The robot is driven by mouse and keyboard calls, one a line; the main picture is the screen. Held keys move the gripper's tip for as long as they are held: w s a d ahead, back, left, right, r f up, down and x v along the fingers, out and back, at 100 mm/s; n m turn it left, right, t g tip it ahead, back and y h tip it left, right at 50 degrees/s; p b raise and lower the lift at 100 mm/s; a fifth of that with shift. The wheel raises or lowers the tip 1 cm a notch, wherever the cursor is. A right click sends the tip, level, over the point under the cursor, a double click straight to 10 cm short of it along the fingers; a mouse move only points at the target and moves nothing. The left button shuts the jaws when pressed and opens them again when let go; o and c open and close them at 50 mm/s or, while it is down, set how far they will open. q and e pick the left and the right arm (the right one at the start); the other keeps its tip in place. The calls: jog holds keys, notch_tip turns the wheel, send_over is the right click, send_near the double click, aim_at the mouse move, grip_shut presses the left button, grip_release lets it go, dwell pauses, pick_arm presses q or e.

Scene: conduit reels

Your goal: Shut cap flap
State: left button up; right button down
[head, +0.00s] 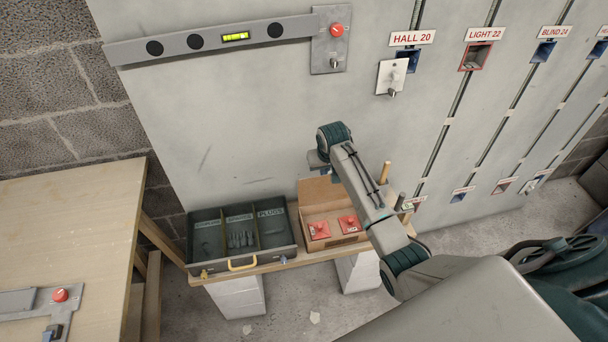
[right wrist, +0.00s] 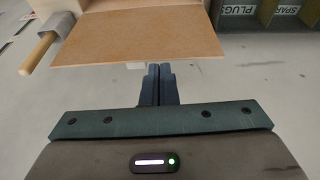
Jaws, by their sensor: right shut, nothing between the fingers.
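An open cardboard box (head: 336,238) stands on the low plank shelf by the wall panel. Two red plates with knobs (head: 319,230) lie in it. Its wall-side flap (head: 316,190) stands raised; in the right wrist view the brown flap (right wrist: 140,42) fills the upper middle. My right gripper (right wrist: 158,72) is shut and empty, its fingertips just at the flap's near edge; I cannot tell whether they touch. In the head view the right gripper (head: 323,170) is mostly hidden behind my wrist, above the box's wall side. My left gripper is out of view.
A grey compartment tray (head: 193,234) with a yellow handle stands left of the box. Wooden dowels (head: 385,172) stand at its right. A white plate (head: 391,77) hangs below the HALL 20 sign (head: 411,38). A wooden bench (head: 70,220) is at left.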

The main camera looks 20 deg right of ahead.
jog(key=w+a+r, duration=0.1)
jog(key=w+r, duration=0.3)
jog(key=r, duration=0.2)
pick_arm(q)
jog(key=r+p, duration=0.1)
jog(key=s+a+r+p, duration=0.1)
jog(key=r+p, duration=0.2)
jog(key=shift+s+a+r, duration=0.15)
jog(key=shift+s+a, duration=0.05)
pick_arm(e)
notch_tip(320, 180, down, 9)
jog(key=s, duration=0.1)
jog(key=shift+a+f, duration=0.15)
jog(key=shift+a, duration=0.05)
